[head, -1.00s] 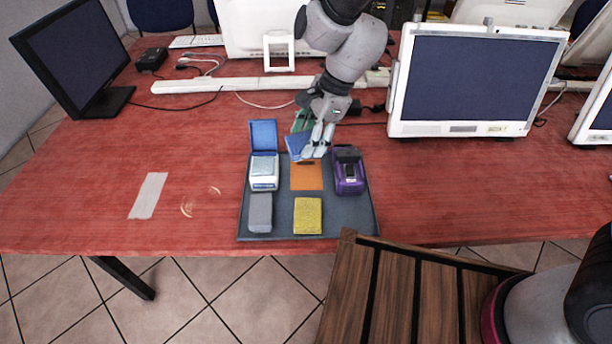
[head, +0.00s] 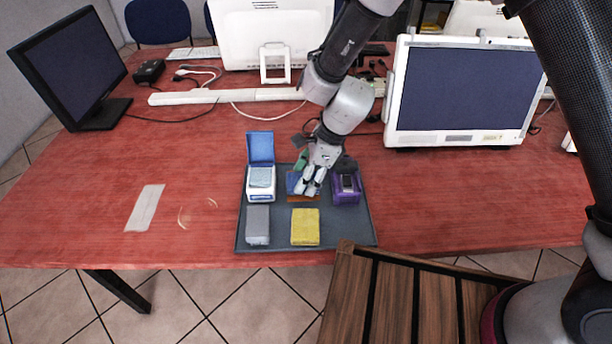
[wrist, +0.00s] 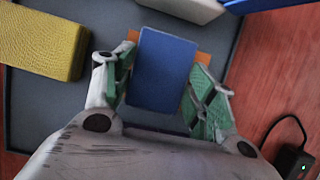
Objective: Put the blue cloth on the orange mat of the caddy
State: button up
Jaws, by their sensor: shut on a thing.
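The blue cloth (wrist: 161,70) is a flat blue rectangle between the fingers of my gripper (wrist: 158,92) in the wrist view. In the head view the cloth (head: 292,182) shows just left of the fingers of my gripper (head: 309,190). The gripper is shut on it. The orange mat (head: 303,199) is mostly hidden beneath the cloth and gripper, with orange edges (wrist: 203,59) showing beside the cloth in the wrist view. Whether the cloth touches the mat I cannot tell. The dark grey caddy (head: 275,235) lies on the red table.
A white box with an open blue lid (head: 260,180) stands left of the gripper and a purple device (head: 346,187) close on the right. A grey block (head: 257,225) and yellow sponge (head: 305,227) sit at the caddy's front. The table's left side is mostly clear.

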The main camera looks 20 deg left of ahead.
jog(key=o, duration=1)
jog(key=shift+f, duration=0.1)
jog(key=w+d+r+n+t, duration=0.1)
jog(key=w+d+r, duration=0.1)
jog(key=d+r, duration=0.55)
jog(key=w+d+r+n, duration=0.1)
jog(key=w+d+r, duration=0.3)
jog(key=r, duration=0.7)
jog(key=s+d+r+n+t, duration=0.15)
jog(key=d+r, duration=0.25)
jog(key=d, duration=0.4)
jog(key=d+r+n, duration=0.3)
jog(key=d+r, duration=0.2)
jog(key=d, duration=0.4)
jog(key=s+d+r+n+t+h, duration=0.1)
jog(key=s+d+n, duration=0.3)
jog(key=s+d, duration=0.4)
jog(key=s+d+r+n+t+h, duration=0.2)
jog(key=s+d, duration=0.5)
jog(key=d, duration=0.8)
notch_tip(320, 180, up, 2)
jog(key=shift+s+r+n+h, duration=0.1)
jog(key=shift+s+n+h, duration=0.25)
jog(key=shift+n+h, duration=0.45)
